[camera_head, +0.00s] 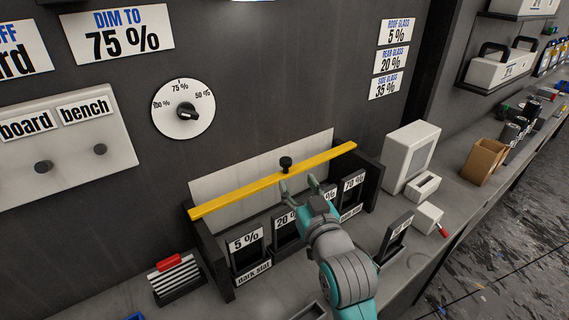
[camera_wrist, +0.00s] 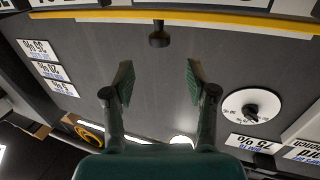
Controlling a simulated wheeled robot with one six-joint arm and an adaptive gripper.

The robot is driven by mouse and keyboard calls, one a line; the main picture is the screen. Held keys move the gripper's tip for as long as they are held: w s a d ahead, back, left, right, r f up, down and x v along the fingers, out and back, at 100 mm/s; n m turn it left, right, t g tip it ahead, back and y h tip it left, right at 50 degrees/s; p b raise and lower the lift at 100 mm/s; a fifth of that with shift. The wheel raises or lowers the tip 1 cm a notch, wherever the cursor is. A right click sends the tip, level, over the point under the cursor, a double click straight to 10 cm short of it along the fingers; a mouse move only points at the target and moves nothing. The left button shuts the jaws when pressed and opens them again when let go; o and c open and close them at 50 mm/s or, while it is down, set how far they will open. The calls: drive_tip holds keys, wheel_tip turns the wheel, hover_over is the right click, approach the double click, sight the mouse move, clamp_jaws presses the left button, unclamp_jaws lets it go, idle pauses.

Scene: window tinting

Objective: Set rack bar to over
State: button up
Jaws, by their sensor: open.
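The yellow rack bar (camera_head: 235,195) lies across the top of the black rack (camera_head: 209,250), spanning its two side walls. A black knob (camera_head: 286,163) stands on the bar near its middle. My gripper (camera_head: 301,184) is open and empty, just in front of the bar and close to the knob, apart from it as far as I can see. In the wrist view the bar (camera_wrist: 230,18) runs along the top edge, and its knob (camera_wrist: 159,37) lies beyond the gap between my open fingertips (camera_wrist: 160,78).
Labelled film slots, including a 5 % card (camera_head: 245,241), stand in the rack under the bar; my arm hides some. A white box (camera_head: 409,155) and a loose card (camera_head: 397,238) stand right. A red-handled tool (camera_head: 174,270) is left. A dial (camera_head: 183,108) is on the wall.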

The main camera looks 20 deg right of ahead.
sight(288, 166)
drive_tip(key=w, duration=0.8)
drive_tip(key=shift+w, duration=0.2)
clamp_jaws()
